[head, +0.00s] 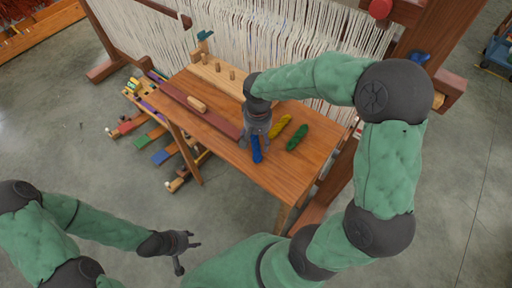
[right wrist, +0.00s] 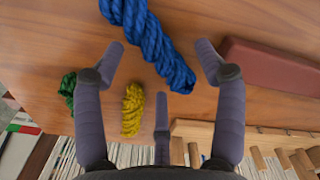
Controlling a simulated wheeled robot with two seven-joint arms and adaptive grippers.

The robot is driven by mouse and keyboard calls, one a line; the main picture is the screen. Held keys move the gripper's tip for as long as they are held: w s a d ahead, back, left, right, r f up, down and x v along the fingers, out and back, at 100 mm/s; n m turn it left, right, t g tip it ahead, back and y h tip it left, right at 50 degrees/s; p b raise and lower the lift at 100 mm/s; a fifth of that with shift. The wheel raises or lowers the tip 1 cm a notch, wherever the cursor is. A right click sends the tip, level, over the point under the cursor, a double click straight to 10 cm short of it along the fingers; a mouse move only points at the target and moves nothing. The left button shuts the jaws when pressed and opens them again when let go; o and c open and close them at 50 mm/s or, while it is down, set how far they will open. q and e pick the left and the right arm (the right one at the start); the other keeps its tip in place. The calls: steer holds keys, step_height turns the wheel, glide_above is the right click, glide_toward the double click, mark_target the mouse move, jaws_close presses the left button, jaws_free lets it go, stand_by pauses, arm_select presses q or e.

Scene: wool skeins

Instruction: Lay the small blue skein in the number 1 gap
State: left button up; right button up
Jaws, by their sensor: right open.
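The blue skein (head: 257,149) lies on the wooden table, partly hidden by my right gripper (head: 257,133) in the head view. In the right wrist view the twisted blue skein (right wrist: 150,40) runs diagonally between the spread fingers of my open right gripper (right wrist: 160,65). None of the fingers grips it; I cannot tell the height between them. A pale peg board (head: 225,84) with several upright pegs lies along the table's loom side; no gap numbers are readable. My left gripper (head: 182,252) is apart from the table, fingers spread and empty.
A yellow skein (head: 280,126) and a green skein (head: 297,137) lie right of the blue one. The loom's white threads (head: 270,40) stand behind the table.

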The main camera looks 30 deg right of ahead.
steer(key=shift+f, duration=0.25)
steer(key=shift+r, duration=0.1)
steer(key=c, duration=1.1)
